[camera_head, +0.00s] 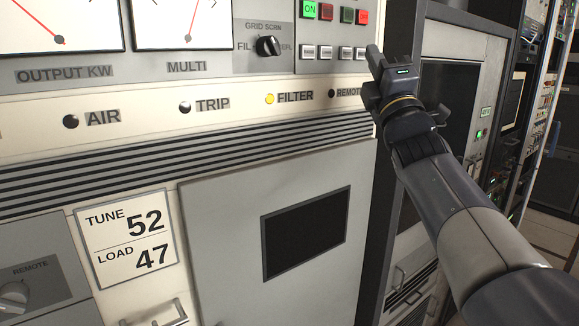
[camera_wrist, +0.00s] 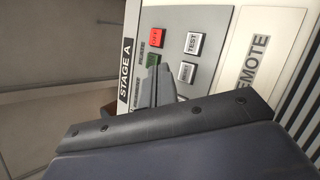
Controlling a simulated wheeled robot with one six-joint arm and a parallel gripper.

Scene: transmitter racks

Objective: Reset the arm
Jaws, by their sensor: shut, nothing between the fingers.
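My gripper (camera_head: 374,58) is raised in front of the right edge of the transmitter panel in the head view, and its fingers are shut with nothing between them. In the wrist view the closed fingers (camera_wrist: 158,88) point at the button panel, over the area near the green button (camera_wrist: 153,60). The red OFF button (camera_wrist: 156,37) and the white TEST button (camera_wrist: 194,43) show beside them. I cannot tell whether the fingertips touch the panel. My arm reaches up from the lower right of the head view.
The transmitter front carries a lit green ON button (camera_head: 310,10), a rotary knob (camera_head: 268,46), a lit yellow FILTER lamp (camera_head: 269,99) and a TUNE/LOAD card (camera_head: 125,238). A grey door with a dark window (camera_head: 306,232) is below. Other racks (camera_head: 450,75) stand right, beside open floor.

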